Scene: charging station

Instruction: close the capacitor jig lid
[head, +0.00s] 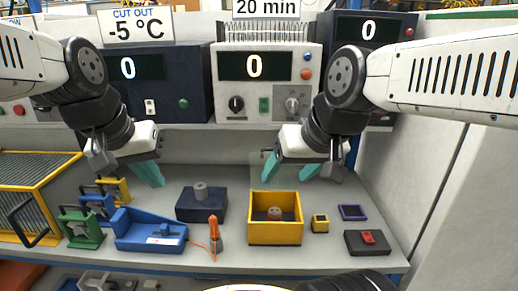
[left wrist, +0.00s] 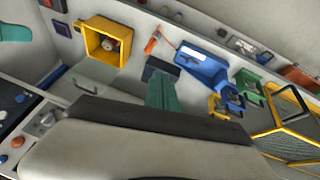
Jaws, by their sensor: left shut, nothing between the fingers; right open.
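The open yellow box (head: 251,232), which looks like the capacitor jig, stands on the bench with a round, pale-topped part (head: 274,213) inside. A clear panel, apparently its raised lid, shows faintly behind it; in the left wrist view the see-through panel (left wrist: 82,82) extends from the box (left wrist: 86,42) with a small handle. My left gripper (head: 148,173) is shut and empty, above the bench left of the box; its teal fingers (left wrist: 160,90) show in the left wrist view. My right gripper (head: 290,170) is open and empty above and behind the box, overlapping the clear panel in the head view.
A dark block with a grey knob (head: 187,209) stands left of the box, beside an orange-handled tool (head: 213,230). A blue tray (head: 140,238), green clamp (head: 82,232) and yellow cage (head: 30,200) are farther left. Small items lie right. Instruments (head: 262,98) line the shelf behind.

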